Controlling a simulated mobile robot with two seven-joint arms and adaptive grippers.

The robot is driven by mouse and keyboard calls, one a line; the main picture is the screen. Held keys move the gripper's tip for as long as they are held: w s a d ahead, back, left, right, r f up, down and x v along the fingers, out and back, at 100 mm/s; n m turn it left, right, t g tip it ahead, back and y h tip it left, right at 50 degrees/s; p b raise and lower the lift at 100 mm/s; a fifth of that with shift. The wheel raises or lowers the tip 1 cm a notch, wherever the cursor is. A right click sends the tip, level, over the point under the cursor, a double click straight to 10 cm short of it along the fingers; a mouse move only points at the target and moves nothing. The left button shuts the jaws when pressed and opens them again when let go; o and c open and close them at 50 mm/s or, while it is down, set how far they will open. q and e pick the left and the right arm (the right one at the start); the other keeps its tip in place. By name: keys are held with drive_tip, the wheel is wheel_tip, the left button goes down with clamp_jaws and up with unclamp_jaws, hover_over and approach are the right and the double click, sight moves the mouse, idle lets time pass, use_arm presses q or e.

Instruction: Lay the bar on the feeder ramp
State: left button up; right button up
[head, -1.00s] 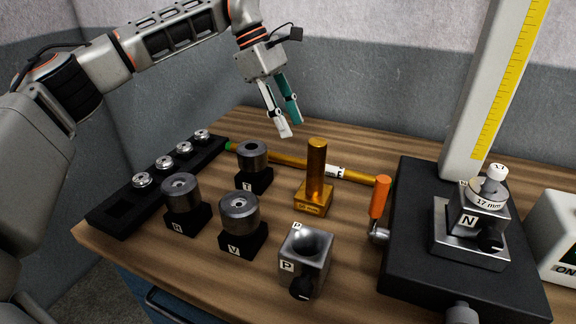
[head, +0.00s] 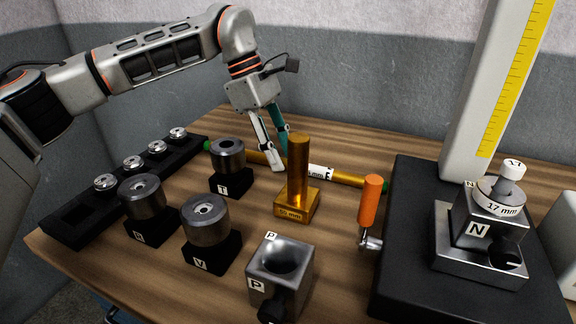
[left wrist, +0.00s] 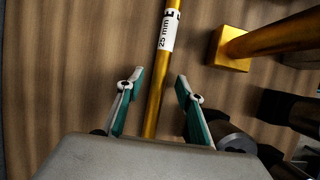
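The bar (head: 350,177) is a long brass rod with green ends and a white label, lying at the back of the wooden table behind the brass post. It also shows in the left wrist view (left wrist: 155,95), running between the two fingers. My left gripper (head: 282,160) is open and pointing down at the bar, left of its label. One finger shows on each side; I cannot tell whether they touch it. The brass post partly hides the bar in the head view. I cannot make out a feeder ramp, and my right gripper is not in view.
A brass post on a square base (head: 298,185) stands close in front of the bar. Dark cylinders on blocks (head: 228,160), a steel block P (head: 280,270) and a black rack (head: 75,222) fill the front and left. A black-based height gauge (head: 410,230) with an orange handle stands right.

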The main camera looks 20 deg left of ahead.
use_arm(q)
drive_tip(key=shift+w+d+f, duration=0.1)
drive_tip(key=shift+d+f, duration=0.1)
drive_tip(key=shift+f, duration=0.4)
drive_tip(key=shift+r, duration=0.1)
clamp_jaws()
